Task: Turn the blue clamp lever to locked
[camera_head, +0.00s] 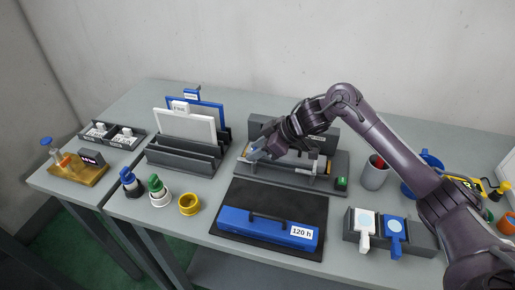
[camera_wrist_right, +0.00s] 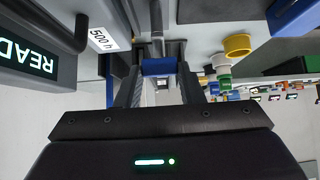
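The clamp fixture (camera_head: 312,183) stands on the table behind the dark mat, with a dark grey base and metal parts. My right gripper (camera_head: 256,154) reaches down from the right to the fixture's left end. In the right wrist view the blue clamp lever's handle (camera_wrist_right: 158,67) lies between the two fingertips of my right gripper (camera_wrist_right: 160,72) and fills the gap, so the fingers look shut on it. A grey rod runs on beyond the handle. In the head view my gripper hides most of the lever. My left gripper is not in view.
A blue case (camera_head: 268,230) marked 120 h lies on the dark mat (camera_head: 300,203) in front. A rack with panels (camera_head: 180,158) stands left of the fixture. A grey cup (camera_head: 374,177) stands to its right, near my right arm. A yellow ring (camera_head: 189,204) lies front left.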

